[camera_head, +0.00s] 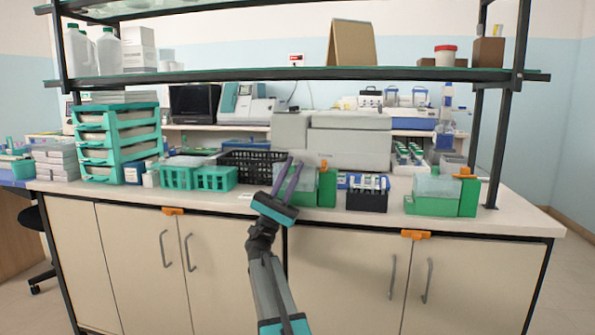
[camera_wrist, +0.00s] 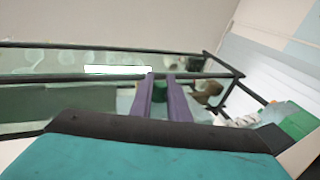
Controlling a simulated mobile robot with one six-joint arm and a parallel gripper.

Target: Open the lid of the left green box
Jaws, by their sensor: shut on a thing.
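The left green box (camera_head: 327,188) stands on the bench, right of the middle in the head view. Its pale grey see-through lid (camera_head: 281,177) is partly behind my gripper. My gripper (camera_head: 294,164), with long purple fingers, is at the lid's front left, pointing up and tilted. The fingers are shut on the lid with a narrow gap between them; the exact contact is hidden. In the wrist view my fingers (camera_wrist: 162,82) show close together, with a dark green piece (camera_wrist: 160,92) in the gap. The right green box (camera_head: 432,206) has a similar pale lid.
A dark rack with tubes (camera_head: 367,198) stands just right of the left box. A black basket (camera_head: 250,164) and teal racks (camera_head: 215,179) are to the left. A large grey machine (camera_head: 347,146) is behind. A shelf (camera_head: 290,75) runs above the bench.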

